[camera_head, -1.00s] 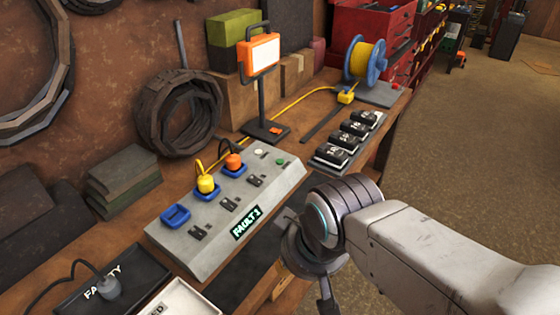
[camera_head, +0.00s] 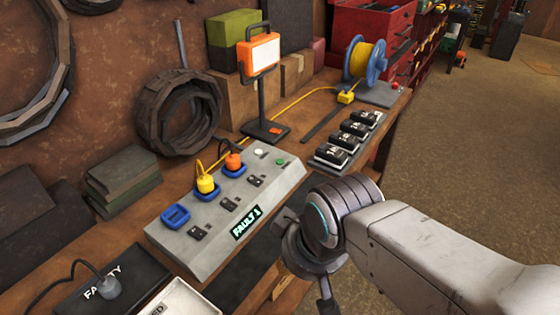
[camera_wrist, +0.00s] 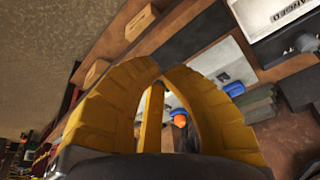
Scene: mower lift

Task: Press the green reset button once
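The green reset button (camera_head: 280,161) is a small round button at the far right end of the sloped grey panel (camera_head: 215,245). The panel's display (camera_head: 246,222) reads "FAULT 1". A yellow plug (camera_head: 205,184) and an orange plug (camera_head: 234,161) sit in blue sockets; the left blue socket (camera_head: 175,215) is empty. My gripper's yellow fingers (camera_wrist: 160,72) fill the wrist view, their tips together with nothing held between them. The orange plug (camera_wrist: 180,119) shows behind them. In the head view my wrist hangs in front of the panel's right side, apart from the button, and the fingers are hidden.
A work lamp (camera_head: 259,52) stands behind the panel. Several black blocks (camera_head: 332,153) lie in a row to its right, near a yellow cable reel (camera_head: 364,62). A black "FAULTY" tray (camera_head: 130,275) holding a grey plug and a white tray (camera_head: 190,294) lie at the front left.

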